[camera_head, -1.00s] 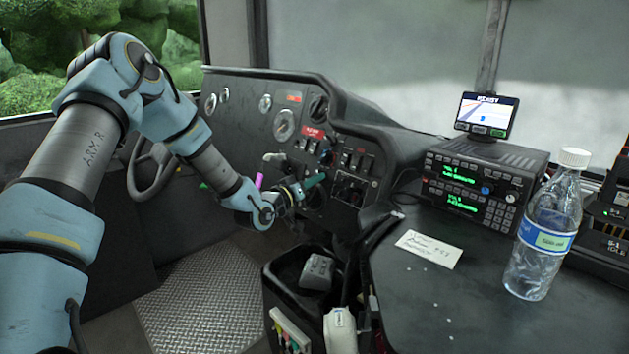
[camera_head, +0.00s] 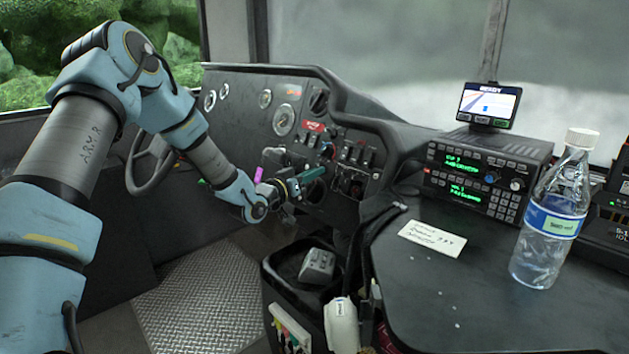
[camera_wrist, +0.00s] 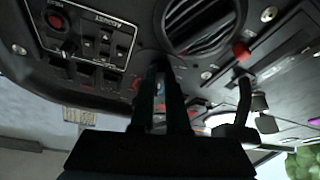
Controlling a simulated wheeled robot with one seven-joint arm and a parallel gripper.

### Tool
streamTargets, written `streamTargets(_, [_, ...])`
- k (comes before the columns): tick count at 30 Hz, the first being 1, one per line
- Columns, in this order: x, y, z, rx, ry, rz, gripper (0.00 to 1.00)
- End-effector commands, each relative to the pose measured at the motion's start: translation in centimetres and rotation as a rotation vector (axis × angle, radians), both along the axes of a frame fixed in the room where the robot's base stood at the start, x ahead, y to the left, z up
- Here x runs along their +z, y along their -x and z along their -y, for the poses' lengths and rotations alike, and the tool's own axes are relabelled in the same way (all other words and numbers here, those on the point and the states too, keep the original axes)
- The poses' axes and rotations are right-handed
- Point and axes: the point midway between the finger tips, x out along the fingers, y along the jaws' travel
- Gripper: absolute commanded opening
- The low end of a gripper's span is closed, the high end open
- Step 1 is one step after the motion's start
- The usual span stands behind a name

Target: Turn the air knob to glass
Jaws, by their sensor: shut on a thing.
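My gripper (camera_head: 318,171) reaches to the lower right part of the dashboard (camera_head: 300,120), its dark green fingers against the panel. In the wrist view my gripper (camera_wrist: 160,80) has its two dark fingers close together, tips at the panel just below the round vent. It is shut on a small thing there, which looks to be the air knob. The fingers hide most of it, and I cannot read its pointer or markings. A switch panel with a red knob (camera_wrist: 57,22) is left of the fingers in the wrist view.
A round vent (camera_wrist: 200,25) and another red knob (camera_wrist: 242,50) lie close to the fingers. A black bin (camera_head: 290,270) stands below. A radio unit (camera_head: 480,180) and a bottle (camera_head: 548,225) are on the right console.

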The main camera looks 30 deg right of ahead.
Motion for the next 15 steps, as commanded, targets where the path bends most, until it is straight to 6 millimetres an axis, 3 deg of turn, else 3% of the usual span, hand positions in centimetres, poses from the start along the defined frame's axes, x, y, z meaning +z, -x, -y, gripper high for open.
streamTargets(15, [-0.33,-0.57,-0.12,-0.143,-0.075,0.387,0.0])
